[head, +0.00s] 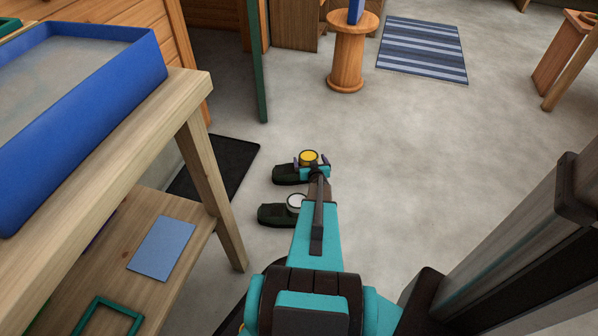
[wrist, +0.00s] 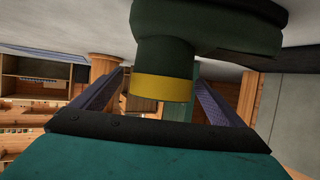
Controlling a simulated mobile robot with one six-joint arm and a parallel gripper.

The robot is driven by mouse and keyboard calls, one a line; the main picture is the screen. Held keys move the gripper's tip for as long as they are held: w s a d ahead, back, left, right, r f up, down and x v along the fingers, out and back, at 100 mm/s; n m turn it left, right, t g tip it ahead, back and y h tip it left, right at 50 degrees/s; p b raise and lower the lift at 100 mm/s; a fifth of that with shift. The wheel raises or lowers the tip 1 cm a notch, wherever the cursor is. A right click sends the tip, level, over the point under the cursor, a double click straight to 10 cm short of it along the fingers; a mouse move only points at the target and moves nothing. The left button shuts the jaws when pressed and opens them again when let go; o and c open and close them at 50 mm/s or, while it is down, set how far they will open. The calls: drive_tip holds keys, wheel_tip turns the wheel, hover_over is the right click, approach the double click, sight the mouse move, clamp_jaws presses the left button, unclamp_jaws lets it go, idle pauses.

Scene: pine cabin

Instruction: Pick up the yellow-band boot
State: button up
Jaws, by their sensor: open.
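The yellow-band boot (head: 288,175) stands on the floor, dark green, with a yellow band (head: 309,156) around its top and its toe pointing left. My gripper (head: 311,162) is open at the boot's top, one finger on either side of the band. In the wrist view the picture is upside down; the yellow band (wrist: 161,88) lies between the open fingers (wrist: 160,80), with gaps showing beside it. Whether a finger touches it, I cannot tell. A second dark boot (head: 275,214) with a white band (head: 296,201) stands nearer, partly hidden by my arm.
A wooden bench (head: 193,95) with a blue tray (head: 150,62) stands at left. A dark mat (head: 233,160) lies left of the boots. A round wooden stand (head: 347,62) and a striped rug (head: 424,48) are farther back.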

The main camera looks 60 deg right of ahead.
drive_tip(key=shift+w, duration=0.1)
drive_tip(key=shift+b+x, duration=1.2)
drive_tip(key=shift+x, duration=1.35)
drive_tip(key=shift+w+r, duration=0.15)
drive_tip(key=shift+r, duration=0.05)
drive_tip(key=c, duration=1.9)
drive_tip(key=shift+r, duration=0.1)
drive_tip(key=shift+c, duration=0.2)
drive_tip(key=shift+r+p, duration=2.5)
drive_tip(key=shift+r, duration=2.45)
